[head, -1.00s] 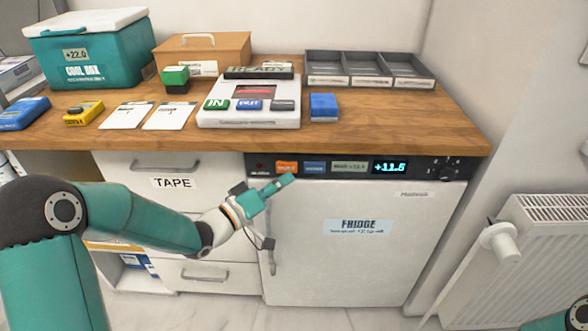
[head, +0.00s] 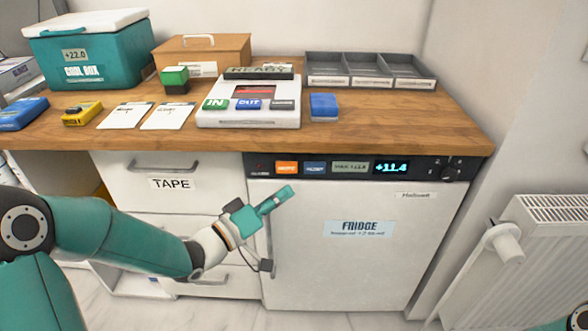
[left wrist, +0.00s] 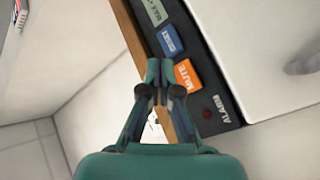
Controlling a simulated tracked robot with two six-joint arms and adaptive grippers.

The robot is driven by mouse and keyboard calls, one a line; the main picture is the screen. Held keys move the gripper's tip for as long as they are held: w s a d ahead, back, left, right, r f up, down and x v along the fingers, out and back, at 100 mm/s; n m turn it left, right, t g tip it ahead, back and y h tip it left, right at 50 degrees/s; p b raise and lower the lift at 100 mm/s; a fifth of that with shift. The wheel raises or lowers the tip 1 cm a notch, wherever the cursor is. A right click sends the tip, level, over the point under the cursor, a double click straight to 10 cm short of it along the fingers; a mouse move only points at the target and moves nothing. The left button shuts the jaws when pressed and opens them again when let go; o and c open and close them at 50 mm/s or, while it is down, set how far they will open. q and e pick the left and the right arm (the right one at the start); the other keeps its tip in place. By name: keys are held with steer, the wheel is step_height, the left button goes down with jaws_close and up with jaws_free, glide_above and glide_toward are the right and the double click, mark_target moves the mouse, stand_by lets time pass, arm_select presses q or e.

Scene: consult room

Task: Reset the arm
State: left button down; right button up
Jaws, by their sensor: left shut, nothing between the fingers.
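My left gripper (head: 275,199) is in front of the white fridge (head: 340,265), near the upper left of its door and below the control panel. Its fingers are shut with nothing between them. In the left wrist view the shut fingertips (left wrist: 160,70) show beside the orange MUTE button (left wrist: 187,76) and the blue button (left wrist: 170,41); whether they touch the panel cannot be told there. In the head view the tips appear below the panel's orange button (head: 287,168). The display (head: 391,167) reads about +11.4. The right gripper is not visible; only a bit of my right arm shows at the lower right.
The wooden counter (head: 400,125) holds a teal cool box (head: 95,72), a white device (head: 248,118), a blue block (head: 323,105) and grey trays (head: 325,78). A drawer marked TAPE (head: 165,195) is left of the fridge. A radiator (head: 535,265) stands at the right.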

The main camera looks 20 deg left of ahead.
arm_select(q)
steer(key=s+d+f+n+g+y, duration=0.1)
steer(key=s+d+f+g, duration=0.1)
steer(key=f, duration=0.7)
steer(key=s+d+f+n+g+y, duration=0.1)
steer(key=s+d+f+g, duration=0.1)
steer(key=f, duration=0.6)
steer(key=s+d+f+n+g+y, duration=0.1)
steer(key=s+d+f+g, duration=0.1)
steer(key=f, duration=0.7)
steer(key=s+f+m+g+y, duration=0.1)
steer(key=s+f+m+g, duration=0.1)
steer(key=s+f+g, duration=0.55)
steer(key=s+f+m+g+y, duration=0.15)
steer(key=s+f, duration=0.35)
steer(key=s, duration=0.6)
step_height(320, 180, up, 21)
steer(key=m+p, duration=0.1)
steer(key=p, duration=1.9)
steer(key=shift+g+p, duration=0.3)
steer(key=shift+p, duration=0.05)
